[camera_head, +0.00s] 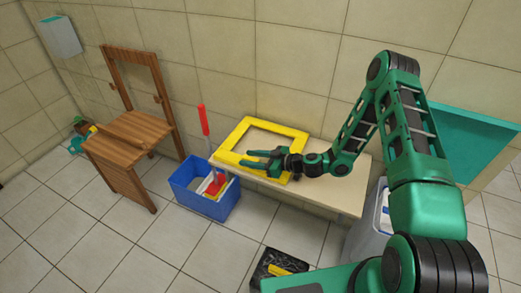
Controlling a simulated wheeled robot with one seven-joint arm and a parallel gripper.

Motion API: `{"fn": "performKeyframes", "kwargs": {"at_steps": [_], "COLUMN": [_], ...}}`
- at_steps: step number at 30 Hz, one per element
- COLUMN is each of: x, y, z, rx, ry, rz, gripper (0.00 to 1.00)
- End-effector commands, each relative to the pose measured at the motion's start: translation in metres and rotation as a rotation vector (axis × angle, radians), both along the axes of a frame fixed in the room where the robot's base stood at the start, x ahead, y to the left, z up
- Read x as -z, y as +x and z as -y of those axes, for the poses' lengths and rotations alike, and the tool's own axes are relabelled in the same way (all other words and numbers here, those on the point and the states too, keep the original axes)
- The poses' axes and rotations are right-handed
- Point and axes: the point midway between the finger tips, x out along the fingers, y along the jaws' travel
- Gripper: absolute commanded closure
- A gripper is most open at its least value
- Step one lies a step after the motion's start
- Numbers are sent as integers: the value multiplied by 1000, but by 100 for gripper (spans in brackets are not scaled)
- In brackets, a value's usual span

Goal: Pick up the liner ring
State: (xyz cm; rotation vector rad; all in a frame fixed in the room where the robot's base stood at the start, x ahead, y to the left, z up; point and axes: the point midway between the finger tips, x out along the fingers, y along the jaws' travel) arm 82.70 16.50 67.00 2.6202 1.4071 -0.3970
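The liner ring appears to be the yellow square frame (280,128), lying on the pale bench against the tiled wall. The bench top shows through its opening. My gripper (243,158) reaches in from the right, over the ring's right side and front right corner, with its fingers pointing left. The two fingers look spread apart, with nothing visible held between them. They overlap the ring's front side in this view; I cannot tell whether they touch it. My gripper and wrist hide part of the ring's right side.
A blue bin (204,203) with a red-handled tool stands at the bench's left end. A wooden chair (128,135) is farther left. A pale container (367,232) stands by the bench's right end. A black crate (264,270) is on the floor in front. Floor lies clear at left front.

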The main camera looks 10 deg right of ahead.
Motion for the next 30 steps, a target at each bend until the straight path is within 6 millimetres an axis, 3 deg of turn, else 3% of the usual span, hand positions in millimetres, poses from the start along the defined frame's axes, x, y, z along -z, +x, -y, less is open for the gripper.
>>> {"fn": "performKeyframes", "kwargs": {"at_steps": [5,10,11,23,30], "x": [0,0,0,-3,-24], "y": [0,0,0,0,0], "z": [0,0,0,0,0], "rx": [0,0,0,0,-1], "ry": [0,0,0,-1,-1], "rz": [0,0,0,1,3], "gripper": [61,97,100,100,100]}}
